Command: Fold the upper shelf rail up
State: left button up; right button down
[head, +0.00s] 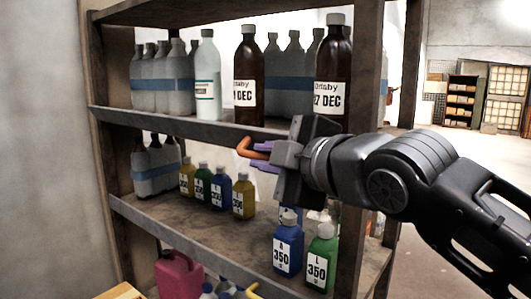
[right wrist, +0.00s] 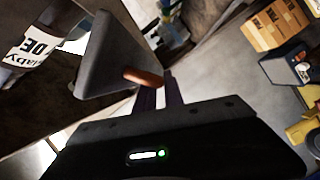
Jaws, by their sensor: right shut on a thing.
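The upper shelf rail (head: 200,128) is a long grey strip along the front edge of the upper shelf, below the bottles' bases. An orange handle (head: 249,149) sticks out at its front and also shows in the right wrist view (right wrist: 143,77). My right gripper (head: 263,155) is shut on the orange handle, its purple fingers partly hidden by its own body. In the right wrist view the fingers (right wrist: 159,95) meet the handle beside a dark grey plate. The rail's right end is hidden behind my gripper. My left gripper is not in view.
Brown bottles (head: 247,75), a pale bottle (head: 207,75) and grey bottle packs (head: 160,78) stand on the upper shelf. Small coloured bottles (head: 221,190) stand on the lower shelf (head: 170,214). A wooden post (head: 361,80) rises close to my right gripper. A pink jug (head: 178,276) is below.

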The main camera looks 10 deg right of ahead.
aim_at(273, 138)
jog(key=m, duration=0.1)
jog(key=r+g+p, duration=0.1)
jog(key=r+m+p, duration=0.1)
jog(key=shift+w+d+r+m+g+y, duration=0.1)
jog(key=shift+w+d+m+g+y, duration=0.15)
jog(key=shift+d+m+g+y, duration=0.05)
jog(key=shift+w+d+r+m+g+y+p, duration=0.2)
jog(key=shift+m+g+p, duration=0.15)
jog(key=shift+m, duration=0.15)
jog(key=shift+w+d+r+m+g+y+p, duration=0.15)
jog(key=shift+m+g+p, duration=0.15)
jog(key=shift+m, duration=0.2)
jog(key=c, duration=1.7)
grip_release()
jog(key=shift+c, duration=0.2)
jog(key=shift+s, duration=0.1)
jog(key=b+v, duration=0.1)
jog(key=v, duration=0.6)
jog(key=shift+s+d+b, duration=0.2)
jog(key=shift+s+b, duration=0.1)
jog(key=shift+b, duration=0.05)
